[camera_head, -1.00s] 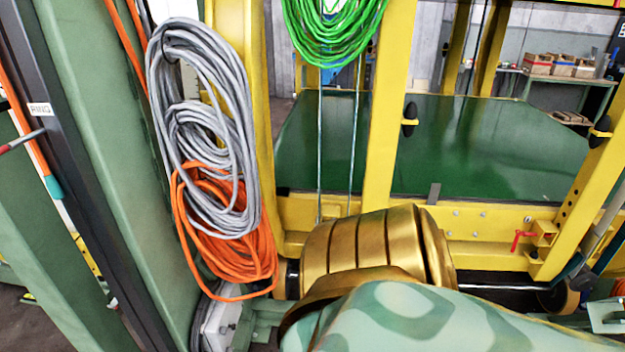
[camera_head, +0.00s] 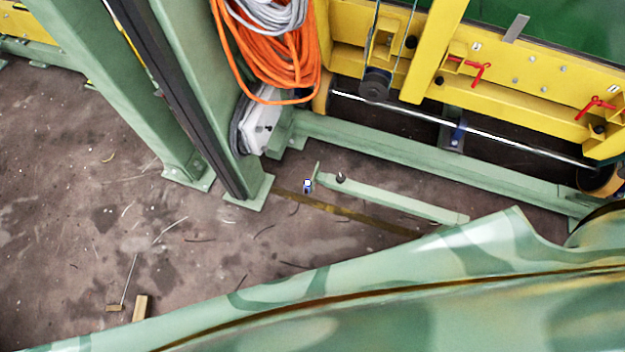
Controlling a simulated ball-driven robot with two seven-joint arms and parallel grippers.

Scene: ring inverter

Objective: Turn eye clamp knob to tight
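I cannot make out for sure which part is the eye clamp knob. Two small red handles sit on the yellow frame, a left red handle (camera_head: 480,73) and a right red handle (camera_head: 596,106). A small dark knob (camera_head: 340,177) stands on a low green bar (camera_head: 390,197) on the floor. A small blue-and-white piece (camera_head: 308,185) is beside that bar's left end. Neither of my grippers shows in this view. The lower right is covered by a large green patterned surface, which hides what is behind it.
Orange cable (camera_head: 268,60) and grey cable (camera_head: 262,12) hang by a green post (camera_head: 195,80). A yellow frame (camera_head: 540,105) and a long green floor beam (camera_head: 430,160) cross the upper right. The stained floor (camera_head: 90,220) at left is mostly open, with scraps and a small wooden piece (camera_head: 140,307).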

